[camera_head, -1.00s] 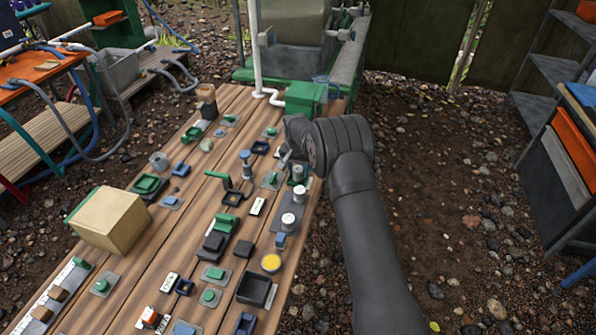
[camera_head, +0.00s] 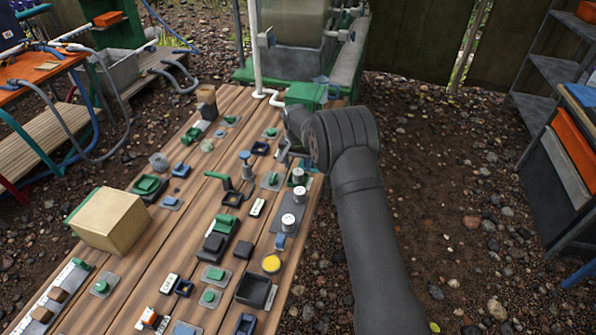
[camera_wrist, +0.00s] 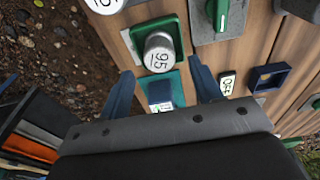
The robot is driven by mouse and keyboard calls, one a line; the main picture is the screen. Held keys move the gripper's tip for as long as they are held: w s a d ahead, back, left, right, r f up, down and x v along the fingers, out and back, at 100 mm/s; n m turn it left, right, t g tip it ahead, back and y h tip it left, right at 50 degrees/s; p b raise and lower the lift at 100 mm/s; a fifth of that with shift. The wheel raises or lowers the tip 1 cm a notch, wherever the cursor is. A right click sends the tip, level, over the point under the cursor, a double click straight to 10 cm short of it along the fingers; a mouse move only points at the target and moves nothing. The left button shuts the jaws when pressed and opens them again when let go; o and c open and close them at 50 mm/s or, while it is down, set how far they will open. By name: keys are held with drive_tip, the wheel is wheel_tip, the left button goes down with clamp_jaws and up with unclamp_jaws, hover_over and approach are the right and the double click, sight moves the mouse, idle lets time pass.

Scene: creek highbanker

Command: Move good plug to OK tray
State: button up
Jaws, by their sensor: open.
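My gripper (camera_wrist: 160,68) is open, with its two blue fingers apart and nothing held. Near its fingertips in the wrist view is a grey cylinder (camera_wrist: 158,54) with "95" on its top, seated in a green square holder (camera_wrist: 176,25). A small blue block (camera_wrist: 159,91) on a teal plate shows between the fingers. A white label (camera_wrist: 227,83), hard to read, lies right of the right finger, and a navy square frame (camera_wrist: 268,77) is beyond it. In the head view my gripper (camera_head: 286,150) is largely hidden by my wrist. I cannot tell which piece is the good plug.
Another numbered cylinder (camera_wrist: 105,3) stands close by at the top of the wrist view. A green switch (camera_wrist: 223,14) rises near the right finger. The wooden bench (camera_head: 215,180) is crowded with small fixtures; a cardboard box (camera_head: 110,219) sits at its left.

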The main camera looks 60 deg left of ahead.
sight(298, 172)
wheel_tip(298, 172, up, 8)
drive_tip(key=shift+s+d+f, duration=0.2)
drive_tip(key=shift+s+d, duration=0.1)
drive_tip(key=shift+d, duration=0.05)
drive_tip(key=f, duration=0.8)
drive_tip(key=w+a+f, duration=0.1)
drive_tip(key=f, duration=0.3)
drive_tip(key=shift+f, duration=0.15)
wheel_tip(298, 172, up, 2)
drive_tip(key=shift+r, duration=0.9)
